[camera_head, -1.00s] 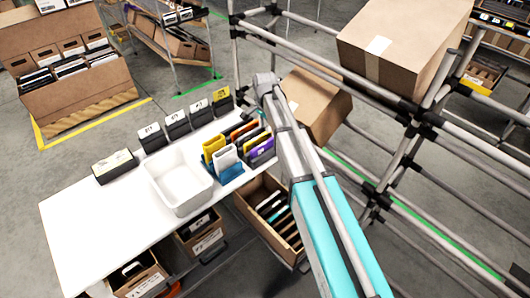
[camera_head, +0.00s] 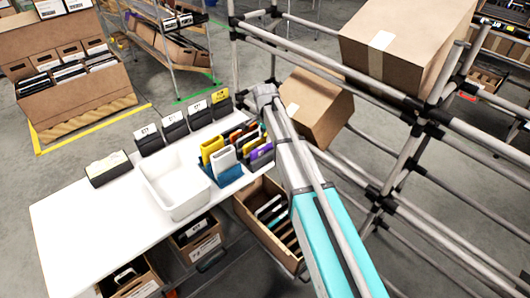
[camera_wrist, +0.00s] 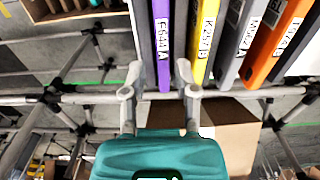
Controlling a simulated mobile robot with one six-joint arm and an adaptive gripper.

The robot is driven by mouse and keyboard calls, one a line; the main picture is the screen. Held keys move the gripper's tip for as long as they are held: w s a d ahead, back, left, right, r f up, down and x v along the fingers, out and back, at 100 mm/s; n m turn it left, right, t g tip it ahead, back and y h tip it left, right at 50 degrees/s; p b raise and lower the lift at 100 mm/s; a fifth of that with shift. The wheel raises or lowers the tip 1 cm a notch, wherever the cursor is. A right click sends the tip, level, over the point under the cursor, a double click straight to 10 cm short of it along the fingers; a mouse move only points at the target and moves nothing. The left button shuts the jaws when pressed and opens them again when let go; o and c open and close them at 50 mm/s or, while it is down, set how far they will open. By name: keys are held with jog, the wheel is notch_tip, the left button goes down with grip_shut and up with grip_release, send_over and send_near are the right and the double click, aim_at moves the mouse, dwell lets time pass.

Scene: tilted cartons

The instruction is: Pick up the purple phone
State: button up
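The purple phone (camera_wrist: 163,45) stands on edge in a row of phones, with a white label along its side. It also shows in the head view (camera_head: 261,152), at the right end of the blue rack (camera_head: 222,175) on the white table. My gripper (camera_wrist: 159,72) is open, with its two fingertips apart in the wrist view. The purple phone's lower end appears between the fingers, with a dark grey item (camera_wrist: 143,40) beside it on the left. I cannot tell whether the fingers touch either one. In the head view my arm hides the gripper.
A yellow phone (camera_wrist: 203,40), a grey one and an orange one (camera_wrist: 277,45) stand close on the right in the wrist view. A white bin (camera_head: 174,187) stands left of the rack. Pipe shelving with tilted cartons (camera_head: 316,105) is close to my arm.

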aim_at(265, 144)
jog(key=shift+w+f+b, duration=0.2)
jog(key=shift+f+b, duration=2.4)
jog(key=shift+b, duration=0.05)
grip_shut()
